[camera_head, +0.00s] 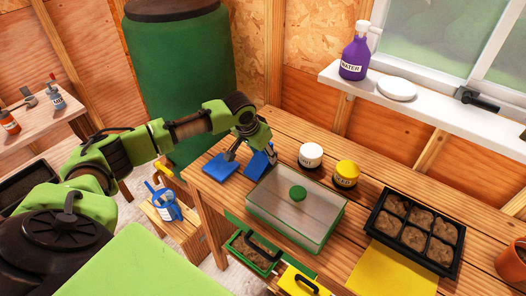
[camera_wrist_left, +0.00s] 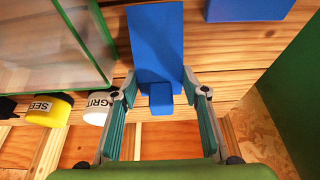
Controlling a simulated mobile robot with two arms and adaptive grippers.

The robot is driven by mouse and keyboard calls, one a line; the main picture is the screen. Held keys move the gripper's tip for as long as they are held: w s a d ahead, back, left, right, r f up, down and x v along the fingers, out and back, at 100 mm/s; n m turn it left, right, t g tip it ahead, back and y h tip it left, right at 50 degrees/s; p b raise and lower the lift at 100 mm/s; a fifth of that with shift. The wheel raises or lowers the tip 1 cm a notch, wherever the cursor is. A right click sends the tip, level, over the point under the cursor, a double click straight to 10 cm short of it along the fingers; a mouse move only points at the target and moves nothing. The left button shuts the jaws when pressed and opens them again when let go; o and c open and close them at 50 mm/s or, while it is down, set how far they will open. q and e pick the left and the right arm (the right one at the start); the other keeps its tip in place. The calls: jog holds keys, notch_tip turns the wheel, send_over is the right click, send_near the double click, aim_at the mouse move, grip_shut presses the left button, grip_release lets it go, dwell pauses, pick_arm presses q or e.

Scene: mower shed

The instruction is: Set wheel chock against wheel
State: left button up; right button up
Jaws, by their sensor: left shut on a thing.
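My left gripper (camera_head: 250,156) is over the left end of the wooden bench, its fingers closed on the sides of a blue piece (camera_head: 259,163). In the left wrist view the blue piece (camera_wrist_left: 155,48) is a flat slab with a small raised block, between the two fingertips (camera_wrist_left: 159,88). A second blue piece (camera_head: 220,166) lies on the bench corner to the left; part of it shows in the left wrist view (camera_wrist_left: 245,8). I cannot tell whether the held piece touches the bench. No wheel is recognisable. My right gripper is not in view.
A clear box (camera_head: 290,226) with a green knob stands close to the right of the held piece. A white jar (camera_head: 311,156), yellow jar (camera_head: 346,174) and black seed tray (camera_head: 415,232) are farther right. A green barrel (camera_head: 180,85) stands behind the bench's left end.

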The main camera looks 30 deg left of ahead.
pick_arm(q)
jog(key=shift+f, duration=0.1)
jog(key=o, duration=1.2)
jog(key=shift+f, duration=0.1)
